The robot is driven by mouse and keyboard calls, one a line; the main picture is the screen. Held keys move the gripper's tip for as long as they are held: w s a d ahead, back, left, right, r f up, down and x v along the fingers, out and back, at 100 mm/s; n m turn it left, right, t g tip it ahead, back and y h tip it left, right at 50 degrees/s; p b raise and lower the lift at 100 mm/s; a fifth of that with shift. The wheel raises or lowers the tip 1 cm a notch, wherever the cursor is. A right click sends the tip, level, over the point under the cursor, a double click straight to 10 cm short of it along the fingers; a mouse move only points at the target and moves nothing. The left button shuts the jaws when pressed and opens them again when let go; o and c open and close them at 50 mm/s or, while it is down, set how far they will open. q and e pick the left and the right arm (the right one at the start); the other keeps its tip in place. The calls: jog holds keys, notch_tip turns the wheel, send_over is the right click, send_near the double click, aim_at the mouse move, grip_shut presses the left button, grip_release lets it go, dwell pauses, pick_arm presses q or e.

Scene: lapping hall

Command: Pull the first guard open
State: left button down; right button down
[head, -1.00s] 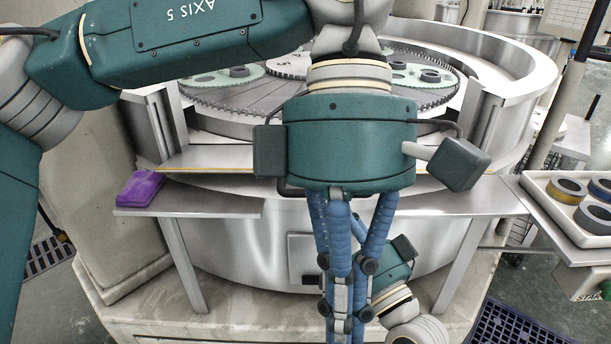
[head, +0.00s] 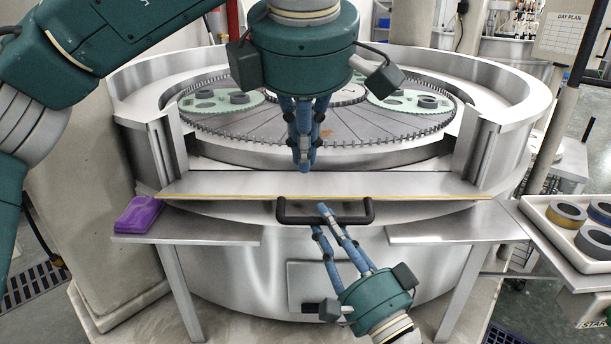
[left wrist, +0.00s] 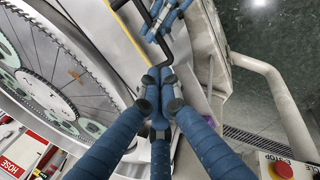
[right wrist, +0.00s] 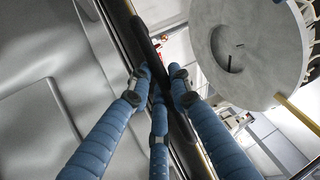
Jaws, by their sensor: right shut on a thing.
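The guard (head: 220,184) is a flat metal panel with a yellow lower edge across the front of the round lapping machine. It spans the gap between the two rim posts. A black bar handle (head: 292,218) is on its front. My right gripper (head: 326,210) reaches up from below and is shut on the handle, near its middle; the bar also shows between its fingers in the right wrist view (right wrist: 148,42). My left gripper (head: 304,166) hangs above the guard, fingers pointing down and drawn together with nothing visible in them. Whether it touches the guard cannot be told.
The toothed lapping plate (head: 370,140) with green carriers lies behind the guard. Metal side shelves (head: 205,228) flank the handle; a purple block (head: 138,216) lies at the left. A tray (head: 540,212) of rings stands at the right.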

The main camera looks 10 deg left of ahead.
pick_arm(q)
jog(key=x, duration=1.3)
pick_arm(e)
jog(key=shift+w+d, duration=0.1)
pick_arm(q)
jog(key=shift+s+f, duration=0.1)
jog(key=shift+s, duration=0.05)
